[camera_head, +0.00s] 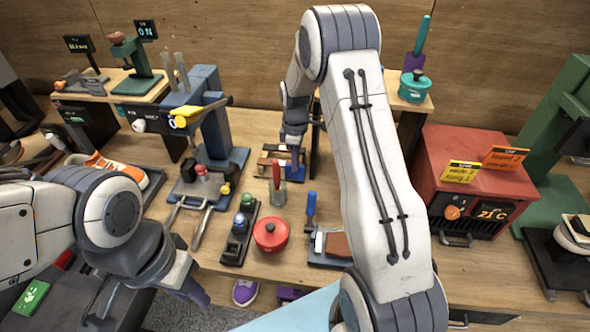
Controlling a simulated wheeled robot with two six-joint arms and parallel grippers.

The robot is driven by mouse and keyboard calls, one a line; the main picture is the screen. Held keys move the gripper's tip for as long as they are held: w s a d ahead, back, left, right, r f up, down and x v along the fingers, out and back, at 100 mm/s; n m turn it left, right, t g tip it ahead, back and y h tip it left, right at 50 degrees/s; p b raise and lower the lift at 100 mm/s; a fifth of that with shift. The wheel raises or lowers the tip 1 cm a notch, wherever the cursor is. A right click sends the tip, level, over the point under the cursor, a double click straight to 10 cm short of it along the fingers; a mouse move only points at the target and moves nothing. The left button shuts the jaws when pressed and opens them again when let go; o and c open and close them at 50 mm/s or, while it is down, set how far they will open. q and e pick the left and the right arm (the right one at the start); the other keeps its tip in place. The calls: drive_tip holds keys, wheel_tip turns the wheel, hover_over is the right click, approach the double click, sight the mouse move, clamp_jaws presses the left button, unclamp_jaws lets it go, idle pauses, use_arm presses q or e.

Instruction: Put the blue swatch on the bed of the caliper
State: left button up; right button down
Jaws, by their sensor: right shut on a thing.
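My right gripper (293,146) points down at the middle back of the bench, its arm arching in from the lower right. It is shut on a small blue piece, apparently the blue swatch (293,169), at a low rack (266,162) of brown and tan pieces. I cannot tell whether the swatch is clear of the rack. The caliper (84,84) seems to be the low device with a small lit display (77,44) on the back-left shelf; its bed is small and hard to make out. My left gripper (188,290) is low at the left front, its fingers unclear.
A grey-blue press (212,120) with a yellow handle stands between the rack and the caliper's shelf. A green force gauge (139,75) stands beside the caliper.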

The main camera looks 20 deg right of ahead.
sight(295, 179)
drive_tip(key=shift+f+p, duration=0.4)
drive_tip(key=shift+f, duration=1.75)
drive_tip(key=shift+f, duration=0.2)
drive_tip(key=c, duration=0.9)
unclamp_jaws()
drive_tip(key=shift+r, duration=0.1)
